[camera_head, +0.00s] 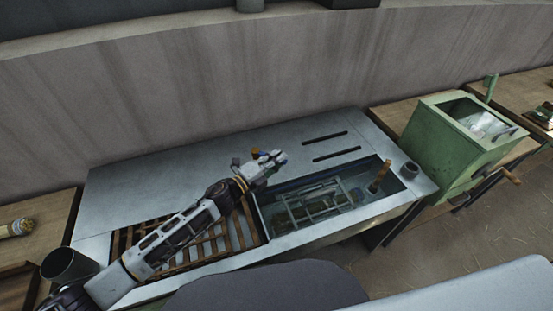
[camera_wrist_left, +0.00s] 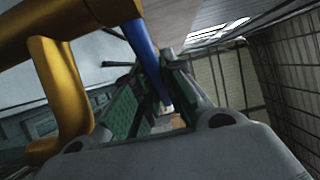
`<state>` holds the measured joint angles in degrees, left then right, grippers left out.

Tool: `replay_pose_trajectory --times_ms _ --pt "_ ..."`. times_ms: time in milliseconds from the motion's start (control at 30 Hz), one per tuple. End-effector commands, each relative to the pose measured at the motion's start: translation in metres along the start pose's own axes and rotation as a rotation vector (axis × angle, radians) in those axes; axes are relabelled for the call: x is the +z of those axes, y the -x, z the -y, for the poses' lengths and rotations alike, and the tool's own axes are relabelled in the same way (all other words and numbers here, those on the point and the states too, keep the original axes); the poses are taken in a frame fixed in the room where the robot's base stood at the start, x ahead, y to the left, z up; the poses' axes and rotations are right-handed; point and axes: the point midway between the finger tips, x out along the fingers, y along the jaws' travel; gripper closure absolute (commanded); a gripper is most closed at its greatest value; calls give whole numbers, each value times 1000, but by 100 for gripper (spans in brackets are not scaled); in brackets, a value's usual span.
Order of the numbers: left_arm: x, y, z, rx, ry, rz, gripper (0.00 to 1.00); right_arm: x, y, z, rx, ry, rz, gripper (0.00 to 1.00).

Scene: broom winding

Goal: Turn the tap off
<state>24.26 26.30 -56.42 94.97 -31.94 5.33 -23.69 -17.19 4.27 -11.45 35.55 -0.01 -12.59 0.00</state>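The tap shows as a thick brass pipe (camera_wrist_left: 62,95) with a blue handle (camera_wrist_left: 150,60) in the left wrist view. In the head view the blue handle (camera_head: 281,157) is a small spot at my left gripper (camera_head: 272,165), behind the sink. The gripper's green-padded fingers (camera_wrist_left: 160,85) are close together, with the blue handle running between them; they look shut on it. The sink basin (camera_head: 255,215) holds a metal rack. My arm and gripper hide much of the tap in the head view. My right gripper is not in view.
A slatted wooden rack (camera_head: 238,232) lies left of the basin. A wooden-handled tool (camera_head: 379,176) stands in the basin's right end. A green crank box (camera_head: 455,140) stands farther right.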

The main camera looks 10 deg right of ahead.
Motion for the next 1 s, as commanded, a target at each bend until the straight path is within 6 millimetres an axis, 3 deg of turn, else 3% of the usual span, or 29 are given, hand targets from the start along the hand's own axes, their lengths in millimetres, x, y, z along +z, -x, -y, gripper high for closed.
replay_pose_trajectory --times_ms 567,1000 --pt "1 6 0 1 0 1 80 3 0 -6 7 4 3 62" --pt "0 48 -1 2 2 0 80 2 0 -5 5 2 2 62"
